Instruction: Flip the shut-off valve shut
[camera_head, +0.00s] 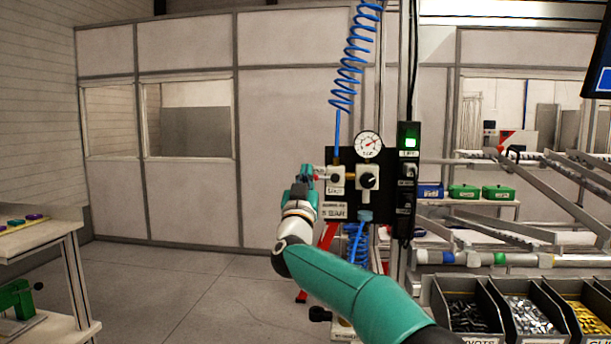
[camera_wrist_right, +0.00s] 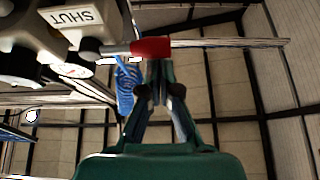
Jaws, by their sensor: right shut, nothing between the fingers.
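The shut-off valve (camera_head: 336,180) sits on the dark panel, left of the regulator knob (camera_head: 368,181), with a SHUT label under it. In the right wrist view its red-sleeved lever (camera_wrist_right: 150,47) sticks out sideways from the pale valve body (camera_wrist_right: 22,35), near the SHUT label (camera_wrist_right: 72,17). My right gripper (camera_head: 308,172) is at the left side of the valve; it also shows in the right wrist view (camera_wrist_right: 157,72). Its fingers are shut and empty, with their tips close against the red sleeve. Whether they touch it I cannot tell. My left gripper is out of view.
A pressure gauge (camera_head: 368,144) sits above the regulator. A blue coiled hose (camera_head: 350,65) hangs down to the valve. A switch box with a green light (camera_head: 408,142) is at the right. Parts bins (camera_head: 520,312) stand lower right. The floor to the left is clear.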

